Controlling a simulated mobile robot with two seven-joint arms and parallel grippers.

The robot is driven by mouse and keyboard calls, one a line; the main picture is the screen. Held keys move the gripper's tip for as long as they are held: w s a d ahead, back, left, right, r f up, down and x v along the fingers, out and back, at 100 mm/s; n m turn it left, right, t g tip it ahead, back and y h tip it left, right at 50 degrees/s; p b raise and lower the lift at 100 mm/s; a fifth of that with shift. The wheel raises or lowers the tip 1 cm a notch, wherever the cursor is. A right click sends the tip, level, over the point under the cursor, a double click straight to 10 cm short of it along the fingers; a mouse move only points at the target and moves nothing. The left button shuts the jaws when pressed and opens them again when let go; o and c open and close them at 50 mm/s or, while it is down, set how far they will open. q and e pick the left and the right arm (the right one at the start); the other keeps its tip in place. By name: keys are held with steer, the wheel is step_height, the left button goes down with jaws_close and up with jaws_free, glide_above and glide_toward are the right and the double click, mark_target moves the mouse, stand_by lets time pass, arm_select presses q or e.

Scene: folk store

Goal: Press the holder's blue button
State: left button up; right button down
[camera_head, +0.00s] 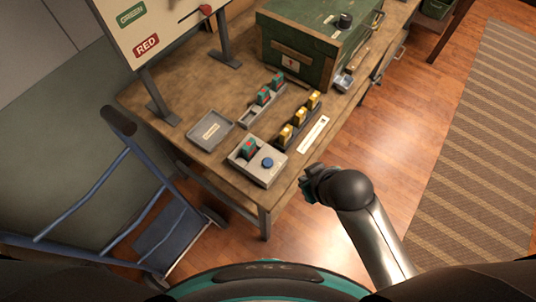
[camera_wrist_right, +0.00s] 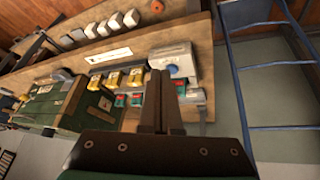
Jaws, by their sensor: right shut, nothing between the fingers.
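The grey holder (camera_head: 240,160) sits near the front edge of the wooden workbench. Its round blue button (camera_head: 268,163) is on its right part, and a teal and red block (camera_head: 249,148) stands in its left part. My right gripper (camera_head: 308,184) is shut and empty, off the bench's front edge, to the right of the holder and apart from it. In the right wrist view the shut fingers (camera_wrist_right: 160,74) overlap the bench, and the holder (camera_wrist_right: 176,52) with its button (camera_wrist_right: 174,69) shows just beyond the tips. My left gripper is not in view.
Racks with yellow blocks (camera_head: 300,118) and teal blocks (camera_head: 264,95) stand behind the holder. A grey tray (camera_head: 210,130) lies to its left. A green chest (camera_head: 310,45) and a sign board (camera_head: 150,35) stand farther back. A blue cart (camera_head: 165,235) stands at left.

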steer(key=w+a+r+n+t+y, duration=0.2)
steer(key=w+a+r+n, duration=0.1)
steer(key=w+a+n, duration=0.3)
steer(key=n+y, duration=0.1)
steer(key=n, duration=0.3)
glide_above(271, 164)
steer(key=shift+f+p, duration=0.45)
steer(key=shift+f, duration=1)
step_height(271, 164, down, 8)
steer(key=b, duration=0.8)
steer(key=shift+r, duration=0.15)
steer(key=shift+f+b, duration=0.45)
steer(key=shift+f, duration=0.1)
steer(key=shift+f, duration=0.1)
steer(key=shift+f, duration=0.3)
